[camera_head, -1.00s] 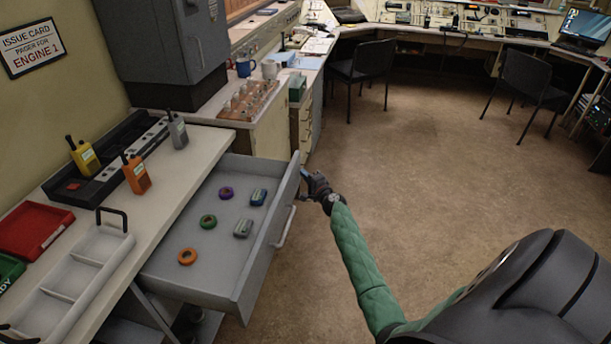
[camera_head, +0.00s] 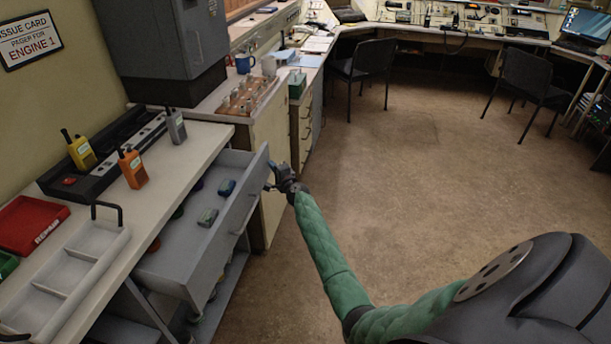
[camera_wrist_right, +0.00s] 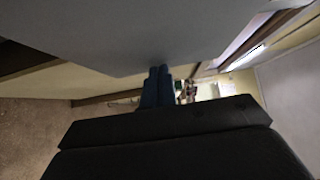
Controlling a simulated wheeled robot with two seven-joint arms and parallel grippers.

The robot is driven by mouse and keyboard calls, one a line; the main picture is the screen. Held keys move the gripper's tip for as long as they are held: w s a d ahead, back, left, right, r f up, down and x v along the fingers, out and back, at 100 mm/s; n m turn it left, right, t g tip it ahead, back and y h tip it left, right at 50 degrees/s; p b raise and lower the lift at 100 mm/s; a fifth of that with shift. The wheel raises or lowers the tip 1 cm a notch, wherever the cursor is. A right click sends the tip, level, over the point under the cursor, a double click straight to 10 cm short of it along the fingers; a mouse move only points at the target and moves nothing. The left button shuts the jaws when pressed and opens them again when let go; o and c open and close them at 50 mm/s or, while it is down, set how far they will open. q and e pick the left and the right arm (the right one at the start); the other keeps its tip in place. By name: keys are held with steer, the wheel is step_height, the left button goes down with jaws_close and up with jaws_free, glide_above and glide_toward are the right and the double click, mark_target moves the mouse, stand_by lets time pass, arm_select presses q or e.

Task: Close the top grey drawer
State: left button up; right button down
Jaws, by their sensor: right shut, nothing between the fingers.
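The top grey drawer (camera_head: 222,228) is partly open under the counter at the left of the head view. Two pagers, one blue (camera_head: 227,187) and one grey-green (camera_head: 208,217), lie in it, with darker rings partly hidden under the counter edge. My right gripper (camera_head: 270,174) is at the far end of the drawer's front panel, its fingers at or against the outer face; exact contact is hard to tell. In the right wrist view the blue fingertips (camera_wrist_right: 158,88) are together and empty, with a grey surface (camera_wrist_right: 130,35) close by. My left gripper is not in view.
The counter (camera_head: 185,160) carries yellow and orange radios, a grey radio, a red tray (camera_head: 30,226) and a white divided tray (camera_head: 75,275). A lower shelf shows beneath the drawer. Open floor (camera_head: 420,180) lies to the right, with chairs beyond.

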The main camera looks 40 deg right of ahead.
steer(key=b, duration=0.3)
glide_toward(228, 156)
steer(key=w+d, duration=0.2)
steer(key=d, duration=0.1)
steer(key=w+d, duration=0.1)
steer(key=shift+w+d+f, duration=0.15)
steer(key=shift+d+f, duration=0.1)
steer(key=shift+w+a, duration=0.55)
steer(key=shift+w, duration=0.1)
steer(key=shift+w+a+b, duration=0.85)
steer(key=shift+w+a, duration=0.35)
steer(key=shift+w, duration=0.15)
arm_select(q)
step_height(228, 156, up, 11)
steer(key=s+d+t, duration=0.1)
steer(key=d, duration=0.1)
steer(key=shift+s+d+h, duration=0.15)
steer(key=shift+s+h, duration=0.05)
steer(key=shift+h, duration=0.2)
arm_select(e)
steer(key=shift+w+r, duration=0.1)
steer(key=shift+r, duration=0.1)
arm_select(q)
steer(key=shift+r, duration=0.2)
arm_select(e)
steer(key=shift+a+r, duration=0.1)
steer(key=shift+a, duration=0.05)
